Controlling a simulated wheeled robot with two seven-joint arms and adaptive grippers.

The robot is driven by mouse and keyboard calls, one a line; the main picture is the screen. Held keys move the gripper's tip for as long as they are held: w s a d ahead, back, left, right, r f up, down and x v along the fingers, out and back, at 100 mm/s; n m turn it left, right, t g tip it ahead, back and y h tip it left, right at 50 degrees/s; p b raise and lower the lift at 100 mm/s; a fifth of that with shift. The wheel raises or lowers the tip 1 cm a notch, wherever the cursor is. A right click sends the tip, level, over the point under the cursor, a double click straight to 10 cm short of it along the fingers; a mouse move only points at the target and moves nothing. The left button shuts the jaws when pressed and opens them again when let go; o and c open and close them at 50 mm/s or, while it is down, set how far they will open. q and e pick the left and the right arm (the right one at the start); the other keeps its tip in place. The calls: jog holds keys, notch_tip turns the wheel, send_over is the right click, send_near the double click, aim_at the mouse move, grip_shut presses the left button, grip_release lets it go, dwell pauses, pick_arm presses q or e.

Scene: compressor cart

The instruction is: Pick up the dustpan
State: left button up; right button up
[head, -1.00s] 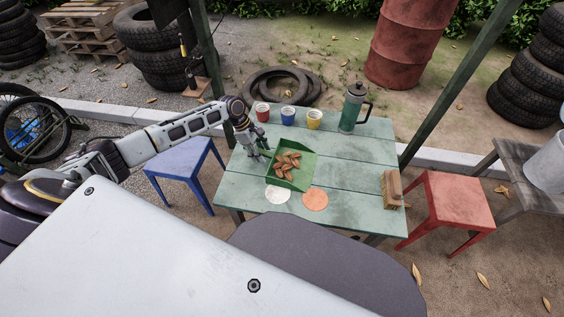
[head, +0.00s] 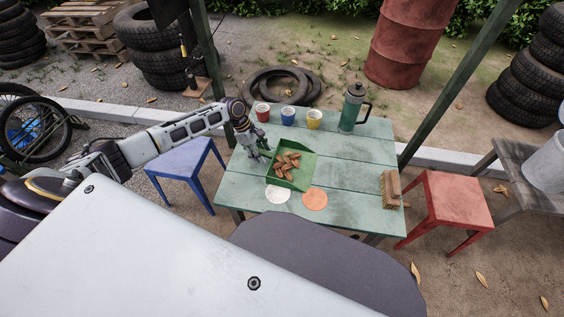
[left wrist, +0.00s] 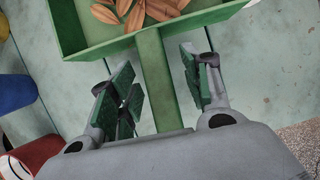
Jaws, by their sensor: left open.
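The green dustpan (head: 303,178) lies on the light green table and holds several brown leaves (head: 287,164). In the left wrist view its pan (left wrist: 85,45) is at the top and its handle (left wrist: 157,80) runs down toward my wrist. My left gripper (head: 262,154) is at the dustpan's upper left side. In the left wrist view my left gripper (left wrist: 165,88) is open, with one green-padded finger on each side of the handle. A gap shows between the fingers and the handle. My right gripper is not in view.
Red (head: 263,112), blue (head: 288,115) and yellow (head: 314,120) cups and a green press pot (head: 353,108) stand along the table's back. A white disc (head: 278,194), an orange disc (head: 314,199) and a brush (head: 390,189) lie nearer. The table's (head: 350,165) right middle is clear.

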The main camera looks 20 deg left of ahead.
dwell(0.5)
pick_arm(q)
grip_shut()
